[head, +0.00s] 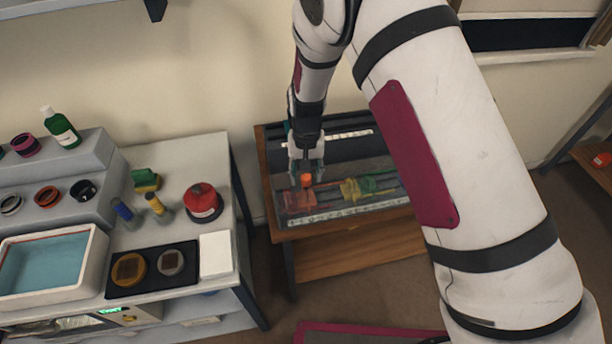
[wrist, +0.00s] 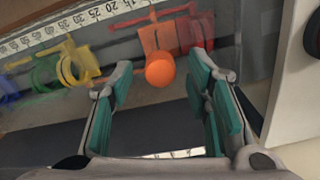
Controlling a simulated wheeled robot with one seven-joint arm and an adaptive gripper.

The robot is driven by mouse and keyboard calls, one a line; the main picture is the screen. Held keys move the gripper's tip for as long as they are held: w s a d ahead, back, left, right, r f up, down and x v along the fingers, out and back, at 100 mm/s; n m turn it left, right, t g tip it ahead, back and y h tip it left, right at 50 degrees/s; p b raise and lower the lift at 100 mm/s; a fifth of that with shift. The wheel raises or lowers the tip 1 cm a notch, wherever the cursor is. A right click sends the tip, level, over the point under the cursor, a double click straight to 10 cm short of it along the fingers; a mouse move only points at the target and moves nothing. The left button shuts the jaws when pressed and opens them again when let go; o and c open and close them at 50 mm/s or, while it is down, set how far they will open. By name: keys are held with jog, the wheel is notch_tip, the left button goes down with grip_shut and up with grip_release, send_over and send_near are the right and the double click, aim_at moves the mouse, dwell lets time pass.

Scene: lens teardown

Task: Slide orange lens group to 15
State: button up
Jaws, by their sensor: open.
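The orange lens group (wrist: 157,40) sits on the bench rail in the wrist view, with a round orange knob (wrist: 160,72) toward me. The knob also shows in the head view (head: 306,180). My gripper (wrist: 158,88) is open, its teal-padded fingers on either side of the knob, which appears free of both pads. The white scale (wrist: 70,22) runs along the far side, with 15 left of the orange group in the wrist view. The group's exact reading cannot be told.
A red group (wrist: 196,32) stands close to the right of the orange one in the wrist view. Yellow (wrist: 76,62) and green (wrist: 46,70) groups stand to the left, beyond a gap. A side table (head: 215,155) with lens parts and a tray is left in the head view.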

jog(key=shift+f, duration=0.65)
grip_shut()
jog(key=d, duration=0.2)
jog(key=shift+w+d, duration=0.3)
jog(key=shift+w, duration=0.1)
grip_release()
jog(key=shift+r, duration=0.1)
